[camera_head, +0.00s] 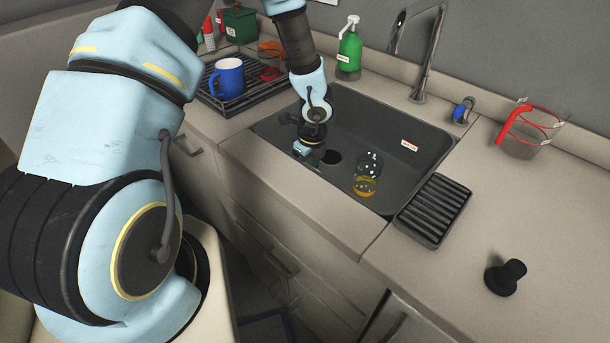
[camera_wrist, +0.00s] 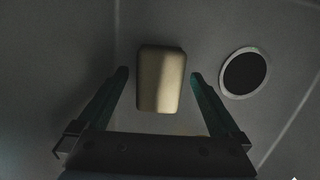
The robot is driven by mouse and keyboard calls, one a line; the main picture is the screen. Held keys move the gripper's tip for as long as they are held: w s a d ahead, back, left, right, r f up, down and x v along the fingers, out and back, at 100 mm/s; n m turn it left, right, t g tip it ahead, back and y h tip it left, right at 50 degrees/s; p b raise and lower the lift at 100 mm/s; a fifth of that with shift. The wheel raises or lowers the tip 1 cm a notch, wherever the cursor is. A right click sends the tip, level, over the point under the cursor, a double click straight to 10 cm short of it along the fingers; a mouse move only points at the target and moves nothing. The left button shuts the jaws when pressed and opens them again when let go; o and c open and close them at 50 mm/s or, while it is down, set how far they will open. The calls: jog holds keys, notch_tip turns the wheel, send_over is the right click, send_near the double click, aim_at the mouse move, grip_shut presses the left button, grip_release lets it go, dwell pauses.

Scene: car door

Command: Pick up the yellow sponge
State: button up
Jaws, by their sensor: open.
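The pale yellow sponge (camera_wrist: 161,80) lies on the sink floor in the wrist view, a block with rounded corners. My gripper (camera_wrist: 160,74) is open, one finger to the left of the sponge and one to the right, with gaps on both sides. I cannot tell how far the fingertips are above the sink floor. In the head view my gripper (camera_head: 308,152) is down inside the left part of the dark sink (camera_head: 405,168). The sponge is not visible there, and my wrist and gripper cover that spot.
The drain (camera_wrist: 245,73) is right of the sponge. A yellowish round dish (camera_head: 366,187) and a spotted item (camera_head: 369,163) sit in the sink. A faucet (camera_head: 427,55) and green bottle (camera_head: 349,50) stand behind. A drying rack (camera_head: 245,108) with a blue mug (camera_head: 228,78) is left.

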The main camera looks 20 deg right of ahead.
jog(key=c, duration=1.5)
notch_tip(320, 180, up, 10)
jog(key=o, duration=0.8)
jog(key=c, duration=0.5)
